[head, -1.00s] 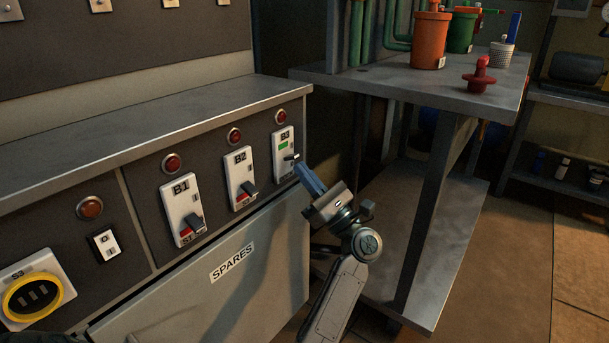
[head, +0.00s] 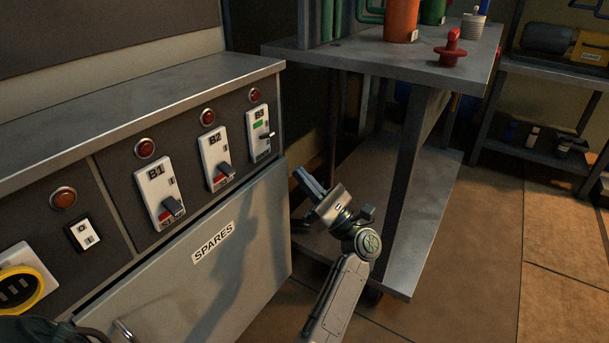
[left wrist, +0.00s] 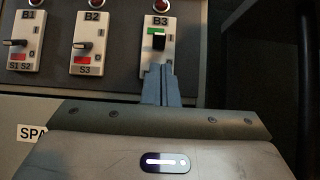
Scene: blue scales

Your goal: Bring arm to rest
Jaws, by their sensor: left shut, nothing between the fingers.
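My left gripper (head: 308,182) shows in the head view in front of the SPARES door's right end, below and right of breaker B3 (head: 260,133). Its blue-grey fingers are shut together and empty, apart from the panel. In the left wrist view the shut fingers (left wrist: 160,86) point up toward B3 (left wrist: 157,44), which shows a green window and a raised lever. Breakers B1 (head: 159,193) and B2 (head: 216,162) show red, with their levers lower. My right gripper is not in view.
The grey cabinet with the SPARES door (head: 212,243) fills the left. A metal workbench (head: 370,57) with pots and a red part (head: 450,48) stands behind the arm at the right. Open tiled floor (head: 480,270) lies at the lower right.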

